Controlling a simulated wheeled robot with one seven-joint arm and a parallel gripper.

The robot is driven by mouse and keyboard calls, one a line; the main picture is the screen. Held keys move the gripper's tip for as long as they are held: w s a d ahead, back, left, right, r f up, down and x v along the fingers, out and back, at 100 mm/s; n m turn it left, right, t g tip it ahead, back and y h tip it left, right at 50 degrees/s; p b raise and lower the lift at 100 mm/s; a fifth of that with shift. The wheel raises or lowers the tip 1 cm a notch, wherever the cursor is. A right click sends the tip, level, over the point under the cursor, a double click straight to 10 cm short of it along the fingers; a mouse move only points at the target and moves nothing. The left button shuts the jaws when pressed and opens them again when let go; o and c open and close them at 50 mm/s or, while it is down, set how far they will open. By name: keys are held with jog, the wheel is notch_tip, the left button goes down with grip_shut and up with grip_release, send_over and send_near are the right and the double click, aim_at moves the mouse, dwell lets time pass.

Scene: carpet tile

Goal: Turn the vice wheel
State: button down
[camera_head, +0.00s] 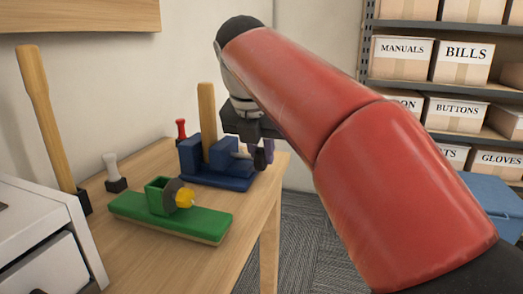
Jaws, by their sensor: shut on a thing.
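The blue vice (214,166) stands near the far right edge of the wooden workbench, with an upright wooden bar (208,122) between its jaws. Its screw side faces right, toward my gripper. My gripper (261,156) is at the right end of the vice, partly hidden by my red arm, and is shut on the vice wheel. The wheel itself is almost wholly covered by the fingers; its angle cannot be told.
A green tool (170,217) with a grey disc and yellow part lies in front of the vice. A wooden handle (42,108) rises at left beside white drawers (40,235). Shelves with boxes (462,62) stand right.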

jog(key=shift+f+b, duration=0.1)
jog(key=shift+b, duration=0.25)
jog(key=shift+s+f+t+h+b, duration=0.15)
jog(key=shift+t+h+b, duration=0.15)
jog(key=shift+t+b, duration=0.7)
jog(key=t+b, duration=0.2)
jog(key=t+h+b, duration=0.1)
jog(key=b, duration=0.1)
jog(key=shift+s+a+f, duration=0.15)
jog(key=shift+s, duration=0.1)
jog(key=t+b, duration=0.1)
jog(key=t+h+b, duration=0.1)
jog(key=t+b, duration=0.1)
jog(key=b, duration=0.1)
jog(key=shift+s+f+t+h, duration=0.1)
jog(key=shift+s+t+h, duration=0.2)
jog(key=shift+t, duration=0.1)
jog(key=shift+a+t+b, duration=0.1)
jog(key=shift+t+b, duration=0.5)
jog(key=shift+b, duration=0.2)
jog(key=shift+h, duration=0.3)
jog(key=c, duration=1.4)
grip_release()
jog(key=shift+o, duration=0.2)
